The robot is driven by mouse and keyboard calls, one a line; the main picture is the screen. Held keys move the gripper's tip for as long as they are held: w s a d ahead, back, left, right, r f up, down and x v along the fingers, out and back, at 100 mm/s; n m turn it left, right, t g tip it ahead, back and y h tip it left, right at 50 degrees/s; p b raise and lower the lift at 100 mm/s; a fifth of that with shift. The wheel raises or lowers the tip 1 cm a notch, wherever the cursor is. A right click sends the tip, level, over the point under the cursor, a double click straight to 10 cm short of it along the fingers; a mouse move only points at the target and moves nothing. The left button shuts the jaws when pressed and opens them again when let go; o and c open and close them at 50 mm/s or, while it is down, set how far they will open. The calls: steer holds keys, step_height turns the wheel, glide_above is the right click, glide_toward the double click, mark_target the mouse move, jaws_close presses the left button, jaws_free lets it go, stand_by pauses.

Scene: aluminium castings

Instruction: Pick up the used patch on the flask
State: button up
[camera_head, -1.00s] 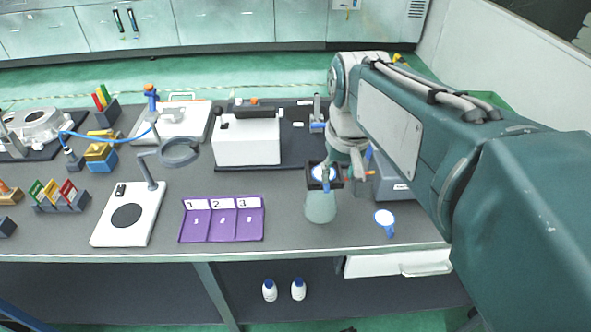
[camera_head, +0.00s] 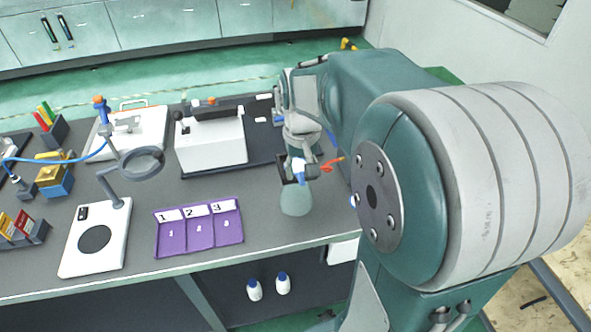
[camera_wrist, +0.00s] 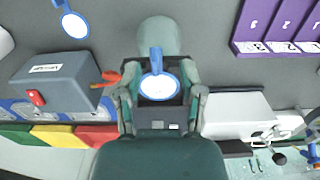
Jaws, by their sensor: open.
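The flask (camera_head: 297,202) is pale green and stands on the bench, right of the purple tray. The wrist view shows its rounded body (camera_wrist: 160,36). The used patch (camera_wrist: 158,87) is a white disc with a blue rim and a blue tab, at the flask's top. It shows small in the head view (camera_head: 299,171). My gripper (camera_wrist: 161,100) is open, with one finger on each side of the patch. I cannot tell whether the fingers touch it. My arm partly hides this area in the head view.
A similar blue-and-white patch (camera_wrist: 74,25) lies apart on the bench. A grey box (camera_wrist: 58,82) with a red button and an orange-red piece (camera_wrist: 108,77) are close to one finger. The purple tray (camera_head: 199,250) with numbered compartments and a white box (camera_head: 211,148) are nearby.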

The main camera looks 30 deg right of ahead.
mark_target(303, 175)
steer(key=shift+d+f, duration=0.2)
steer(key=shift+f, duration=1.05)
steer(key=shift+w+d+f, duration=0.1)
steer(key=shift+d+f, duration=0.1)
steer(key=shift+f, duration=0.05)
steer(key=shift+a, duration=0.25)
jaws_close()
steer(key=shift+r, duration=0.1)
